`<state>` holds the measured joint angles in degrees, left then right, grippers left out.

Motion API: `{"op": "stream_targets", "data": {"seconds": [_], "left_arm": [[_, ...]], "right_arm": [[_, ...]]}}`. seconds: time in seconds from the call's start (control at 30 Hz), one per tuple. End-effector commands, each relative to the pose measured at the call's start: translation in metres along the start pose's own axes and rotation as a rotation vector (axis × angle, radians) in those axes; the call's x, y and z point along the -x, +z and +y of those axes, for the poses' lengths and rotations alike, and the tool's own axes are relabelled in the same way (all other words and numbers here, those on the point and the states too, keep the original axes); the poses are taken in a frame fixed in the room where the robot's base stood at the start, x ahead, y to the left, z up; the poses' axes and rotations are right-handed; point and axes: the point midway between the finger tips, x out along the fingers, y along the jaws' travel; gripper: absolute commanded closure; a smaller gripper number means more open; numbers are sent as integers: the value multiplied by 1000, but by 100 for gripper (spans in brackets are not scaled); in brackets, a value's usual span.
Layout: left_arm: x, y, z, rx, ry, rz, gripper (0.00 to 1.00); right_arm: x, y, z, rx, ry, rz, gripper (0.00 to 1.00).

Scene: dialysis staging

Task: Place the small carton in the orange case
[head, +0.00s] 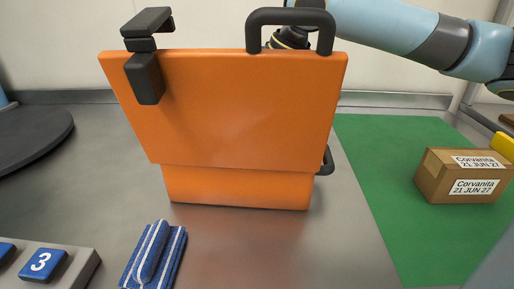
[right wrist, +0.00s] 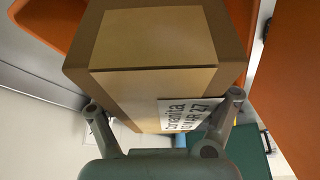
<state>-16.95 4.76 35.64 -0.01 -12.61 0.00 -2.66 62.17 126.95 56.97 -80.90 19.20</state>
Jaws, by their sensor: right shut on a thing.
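The orange case (head: 235,187) stands on the grey table in the head view, its raised lid (head: 230,110) facing me and hiding the inside. My right gripper is mostly hidden behind the lid's top edge. In the right wrist view, my right gripper (right wrist: 162,105) is shut on a small brown carton (right wrist: 150,85) with a white label, partly readable as "MAR 27". Orange case walls (right wrist: 292,80) show around that carton; whether it touches them I cannot tell. Another brown carton (head: 430,186), labelled "Corvanita 21 JUN 27", sits on the green mat (head: 375,170). My left gripper is out of view.
A folded blue striped cloth (head: 153,255) lies in front of the case. A grey block with blue numbered keys (head: 43,264) is at the front left. A dark round stand (head: 30,137) is at the left. A yellow thing (head: 503,145) shows at the right edge.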

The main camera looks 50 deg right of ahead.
Motion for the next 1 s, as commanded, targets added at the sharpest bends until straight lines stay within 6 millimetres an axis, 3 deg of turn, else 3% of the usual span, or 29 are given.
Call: {"op": "stream_targets", "data": {"seconds": [0.1, 0.33, 0.53, 0.93, 0.97, 1.0], "left_arm": [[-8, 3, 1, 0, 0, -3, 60], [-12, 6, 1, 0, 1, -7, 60], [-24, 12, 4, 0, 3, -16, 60], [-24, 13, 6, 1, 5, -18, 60], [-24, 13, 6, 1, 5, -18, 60], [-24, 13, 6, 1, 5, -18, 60]], "right_arm": [[-21, 8, 0, -2, -2, 1, 70], [-36, 15, 0, -1, -2, 1, 70], [-66, 27, 0, -2, -2, 0, 70], [-71, 29, 0, 0, 0, 2, 70], [-72, 30, 0, 0, 0, 1, 21], [-71, 29, 0, 0, 1, 1, 16]]}}
